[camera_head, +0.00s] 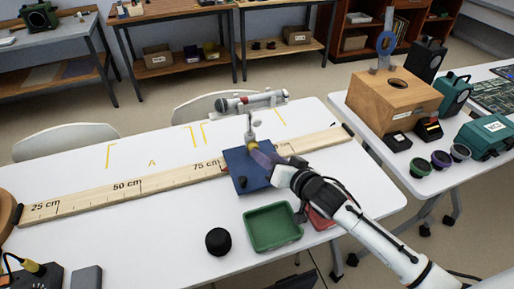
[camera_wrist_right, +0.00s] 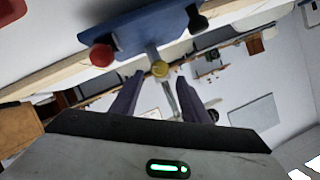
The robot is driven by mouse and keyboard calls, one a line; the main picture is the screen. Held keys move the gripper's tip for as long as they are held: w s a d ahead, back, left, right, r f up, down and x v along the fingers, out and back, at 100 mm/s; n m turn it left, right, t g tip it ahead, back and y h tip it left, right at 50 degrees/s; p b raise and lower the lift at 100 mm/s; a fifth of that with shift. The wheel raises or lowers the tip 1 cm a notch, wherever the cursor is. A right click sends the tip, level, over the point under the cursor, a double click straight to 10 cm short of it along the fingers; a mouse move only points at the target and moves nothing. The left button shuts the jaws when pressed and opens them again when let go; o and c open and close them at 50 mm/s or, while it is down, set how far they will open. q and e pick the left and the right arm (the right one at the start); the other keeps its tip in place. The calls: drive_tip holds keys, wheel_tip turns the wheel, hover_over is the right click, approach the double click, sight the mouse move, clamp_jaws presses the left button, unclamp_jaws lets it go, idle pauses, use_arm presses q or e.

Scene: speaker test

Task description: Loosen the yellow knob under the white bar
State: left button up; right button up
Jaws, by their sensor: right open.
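A stand with a blue base plate (camera_head: 240,166) is on the white table, and a white bar (camera_head: 266,99) with a microphone (camera_head: 224,104) sits at its top. My right gripper (camera_head: 262,153) reaches in from the right, close to the post below the bar. In the right wrist view the yellow knob (camera_wrist_right: 160,69) shows between the tips of the open fingers (camera_wrist_right: 160,77). No clear grip on it shows, and I cannot tell if a finger touches it. A red knob (camera_wrist_right: 101,56) and a black knob (camera_wrist_right: 197,20) are near the blue plate. My left gripper is not in view.
A green tray (camera_head: 272,228), a black round object (camera_head: 218,241) and a red tray (camera_head: 321,220) lie in front. A wooden box (camera_head: 393,102) stands on the right table.

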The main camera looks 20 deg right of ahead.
drive_tip(key=x, duration=0.5)
drive_tip(key=shift+w+a+f, duration=0.1)
drive_tip(key=shift+w+f, duration=0.05)
drive_tip(key=shift+w, duration=0.2)
drive_tip(key=c, duration=1.1)
